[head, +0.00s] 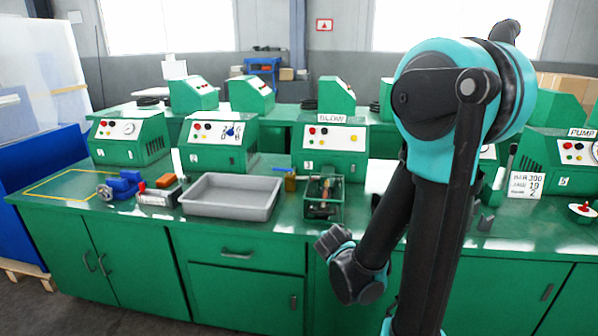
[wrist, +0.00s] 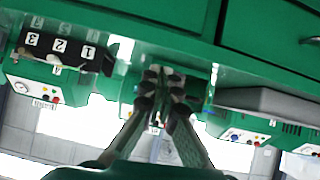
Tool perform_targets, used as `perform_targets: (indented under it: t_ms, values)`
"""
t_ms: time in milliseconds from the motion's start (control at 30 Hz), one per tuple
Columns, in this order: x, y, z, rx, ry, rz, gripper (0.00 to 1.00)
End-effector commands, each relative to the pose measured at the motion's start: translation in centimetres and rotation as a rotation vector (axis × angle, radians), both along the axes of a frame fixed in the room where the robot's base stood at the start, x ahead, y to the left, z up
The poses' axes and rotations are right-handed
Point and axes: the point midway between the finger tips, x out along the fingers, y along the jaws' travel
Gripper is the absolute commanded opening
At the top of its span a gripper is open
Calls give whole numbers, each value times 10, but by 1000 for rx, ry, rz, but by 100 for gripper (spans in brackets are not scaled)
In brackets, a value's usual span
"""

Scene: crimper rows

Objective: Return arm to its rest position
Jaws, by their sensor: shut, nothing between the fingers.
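My arm shows at the right of the head view, with its teal and black elbow high and its links folded down in front of the bench. My gripper (head: 335,240) is low in front of the green bench (head: 500,245), beside the small green tool bin, and is partly hidden by my wrist. In the wrist view, which is upside down, my gripper (wrist: 163,85) has its two fingers meeting at the tips, shut with nothing between them. It points toward the bench front.
A grey tray (head: 232,197), a green tool bin (head: 323,198) and a blue vise (head: 121,185) stand on the bench. Green control boxes (head: 220,145) line its back. A sign card (head: 525,185) and a red-knobbed part (head: 583,209) are at the right.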

Motion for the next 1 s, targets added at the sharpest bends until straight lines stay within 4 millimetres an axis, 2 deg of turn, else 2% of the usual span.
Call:
perform_targets:
  t_ms: [33, 200, 333, 500, 700, 1000]
  values:
    - [-14, -16, -4, -3, 57, -19, 0]
    - [-64, -44, -23, 3, 267, -18, 0]
    - [-105, -51, -34, 35, 411, 24, 0]
    - [-147, -46, -42, 87, 540, 106, 0]
    - [-168, -38, -45, 121, 595, 166, 0]
    - [-169, -37, -45, 123, 600, 174, 0]
